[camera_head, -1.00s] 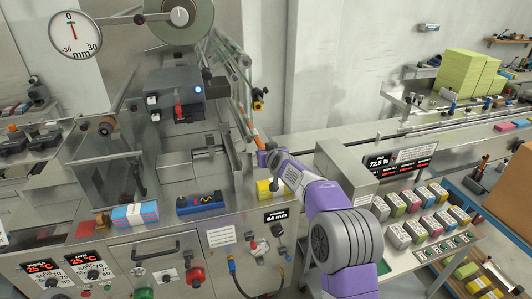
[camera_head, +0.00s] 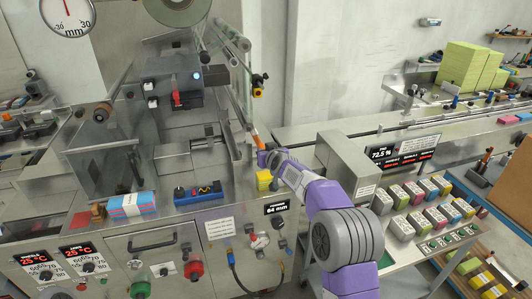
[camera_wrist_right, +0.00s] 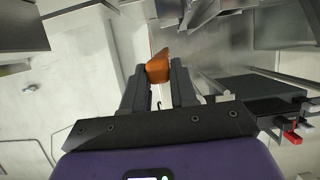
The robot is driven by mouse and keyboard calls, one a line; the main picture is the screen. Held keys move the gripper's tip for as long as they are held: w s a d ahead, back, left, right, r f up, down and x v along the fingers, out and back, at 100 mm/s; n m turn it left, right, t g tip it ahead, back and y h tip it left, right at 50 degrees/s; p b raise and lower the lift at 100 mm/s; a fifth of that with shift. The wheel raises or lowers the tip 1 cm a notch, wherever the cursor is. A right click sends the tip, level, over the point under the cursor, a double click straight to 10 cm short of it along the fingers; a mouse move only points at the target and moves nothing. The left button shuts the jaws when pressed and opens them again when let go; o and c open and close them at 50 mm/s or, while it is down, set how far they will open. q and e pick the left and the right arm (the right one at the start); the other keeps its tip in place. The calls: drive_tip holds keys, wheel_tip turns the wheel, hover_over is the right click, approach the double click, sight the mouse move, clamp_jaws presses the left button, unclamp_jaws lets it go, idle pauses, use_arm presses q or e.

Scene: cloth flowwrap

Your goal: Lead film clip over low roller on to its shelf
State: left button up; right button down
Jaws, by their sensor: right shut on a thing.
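The orange film clip (camera_head: 256,141) is between the fingers of my right gripper (camera_head: 262,153). In the right wrist view the clip (camera_wrist_right: 159,66) stands at the fingertips of the gripper (camera_wrist_right: 158,82), which is shut on it. The clear film (camera_head: 247,95) runs down from the upper rollers (camera_head: 230,38) toward the clip. I cannot clearly make out the low roller or its shelf. My left gripper is not in view.
A grey control box (camera_head: 172,84) stands to the left. A conveyor (camera_head: 400,126) runs to the right.

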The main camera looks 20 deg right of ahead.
drive_tip(key=shift+f, duration=0.45)
drive_tip(key=shift+r, duration=0.1)
drive_tip(key=shift+w, duration=0.5)
drive_tip(key=shift+w+d+p, duration=0.1)
drive_tip(key=shift+w+p, duration=0.6)
drive_tip(key=shift+w, duration=0.05)
drive_tip(key=a+f+p, duration=0.1)
drive_tip(key=a+p, duration=0.3)
drive_tip(key=a, duration=0.4)
drive_tip(key=shift+w+a+f, duration=0.15)
drive_tip(key=shift+a+f, duration=0.05)
drive_tip(key=shift+f, duration=0.05)
idle(0.5)
drive_tip(key=shift+f, duration=0.1)
